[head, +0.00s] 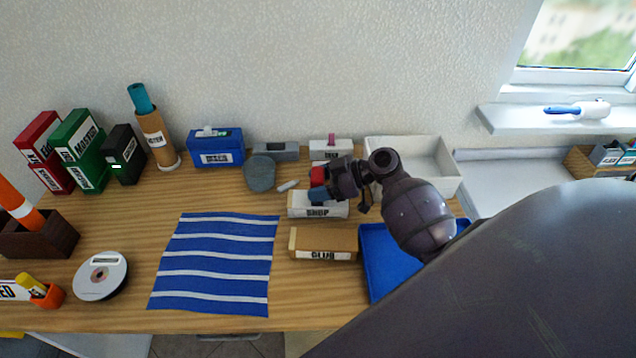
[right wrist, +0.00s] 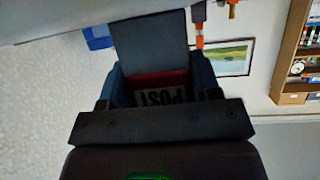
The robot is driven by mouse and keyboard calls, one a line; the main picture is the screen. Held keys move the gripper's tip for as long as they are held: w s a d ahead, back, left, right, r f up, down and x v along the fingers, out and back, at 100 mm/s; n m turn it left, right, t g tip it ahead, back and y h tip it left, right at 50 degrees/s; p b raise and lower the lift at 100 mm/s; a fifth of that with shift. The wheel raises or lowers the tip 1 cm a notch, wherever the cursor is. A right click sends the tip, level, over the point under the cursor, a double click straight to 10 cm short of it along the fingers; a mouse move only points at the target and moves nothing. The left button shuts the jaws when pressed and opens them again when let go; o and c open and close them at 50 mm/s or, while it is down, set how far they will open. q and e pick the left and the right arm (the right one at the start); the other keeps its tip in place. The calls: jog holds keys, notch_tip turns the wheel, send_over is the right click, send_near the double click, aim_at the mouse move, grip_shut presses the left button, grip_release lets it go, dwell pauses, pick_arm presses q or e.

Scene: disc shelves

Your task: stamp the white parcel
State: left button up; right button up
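A white parcel (head: 300,210), with a label that seems to read "SHOP", lies on the wooden table at the middle, partly hidden behind my right gripper. My right gripper (head: 319,183) is over the parcel's back edge, turned sideways; the gap to the parcel is hard to judge. In the right wrist view, a red stamp-like piece with a white "POST" label (right wrist: 161,94) sits between the blue-sided fingers, which look closed on it. Its red part also shows in the head view (head: 317,173). My left gripper is not in view.
A brown parcel (head: 325,243) lies in front of the white one. A blue tray (head: 376,262) is to the right, and a white bin (head: 440,160) behind. A round grey object (head: 261,173) and blue box (head: 215,147) stand back left. A striped cloth (head: 215,263) lies left.

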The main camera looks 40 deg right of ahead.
aim_at(318, 173)
jog(key=shift+s+f, duration=0.1)
jog(key=shift+r+p, duration=0.55)
jog(key=shift+r, duration=0.3)
jog(key=shift+r+p, duration=0.95)
jog(key=shift+r, duration=0.75)
jog(key=shift+r+p, duration=0.55)
jog(key=shift+r, duration=0.5)
